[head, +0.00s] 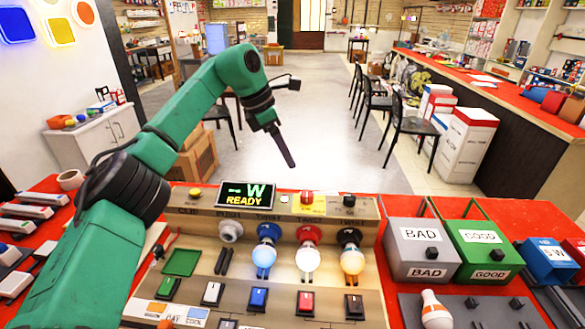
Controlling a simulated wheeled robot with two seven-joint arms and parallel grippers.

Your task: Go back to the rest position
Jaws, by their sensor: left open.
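My left arm comes in from the left as green links with a black joint. Its black left gripper (284,148) is raised above the far edge of the table, in front of the open floor. Its jaws are seen nearly edge-on, are open and hold nothing that I can see. The gripper is apart from the test panel (368,213) below it. My right gripper does not show.
The panel holds lit bulbs (307,259) and a display (246,195) reading "READY". A grey BAD bin (405,256), a green GOOD bin (484,250) and a loose bulb (435,312) are at right. White switches (35,212) lie at left. Grey floor (320,120) beyond is clear.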

